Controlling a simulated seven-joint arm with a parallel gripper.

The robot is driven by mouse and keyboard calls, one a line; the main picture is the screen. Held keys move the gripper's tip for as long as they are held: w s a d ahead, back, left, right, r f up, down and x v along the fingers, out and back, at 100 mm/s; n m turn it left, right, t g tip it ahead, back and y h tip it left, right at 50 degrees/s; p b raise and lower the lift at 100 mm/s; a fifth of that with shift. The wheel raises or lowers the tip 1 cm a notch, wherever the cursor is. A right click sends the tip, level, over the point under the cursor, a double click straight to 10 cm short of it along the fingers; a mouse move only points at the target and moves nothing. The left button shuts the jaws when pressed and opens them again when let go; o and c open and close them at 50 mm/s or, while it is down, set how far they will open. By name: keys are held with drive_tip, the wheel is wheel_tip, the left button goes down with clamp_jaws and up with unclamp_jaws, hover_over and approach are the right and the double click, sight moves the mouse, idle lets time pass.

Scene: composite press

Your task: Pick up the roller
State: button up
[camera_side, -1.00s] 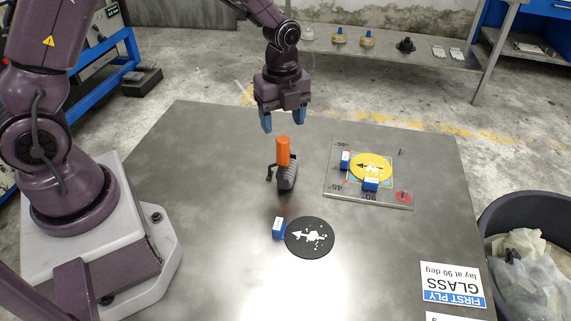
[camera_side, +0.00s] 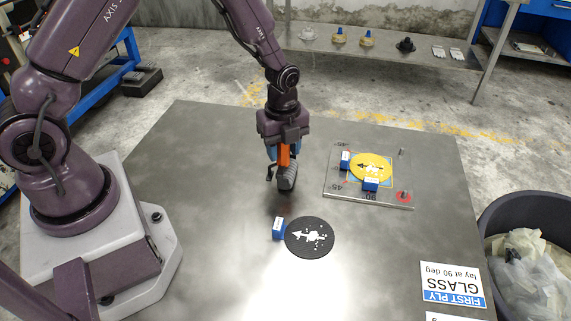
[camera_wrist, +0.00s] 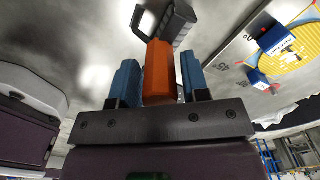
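The roller (camera_side: 287,177) stands upright on the table, its dark grey ribbed head down and its orange handle up. My gripper (camera_side: 284,153) is lowered over it, pointing down, with the handle between its blue fingers. In the wrist view the orange handle (camera_wrist: 159,72) lies between the two fingers of my gripper (camera_wrist: 158,80). Narrow gaps show on both sides of the handle, so the fingers look open around it. The dark roller head (camera_wrist: 173,22) shows beyond the handle. The gripper body hides the handle's top in the side view.
A black disc (camera_side: 310,243) with a blue block (camera_side: 278,228) lies in front. A sign (camera_side: 453,285) and a waste bin (camera_side: 520,205) are at the right. The table's left is clear.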

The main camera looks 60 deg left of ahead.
clamp_jaws()
drive_tip(key=shift+r, duration=0.1)
drive_tip(key=shift+r, duration=0.55)
drive_tip(key=s+r, duration=1.1)
drive_tip(key=s, duration=0.3)
drive_tip(key=shift+d+r, duration=0.4)
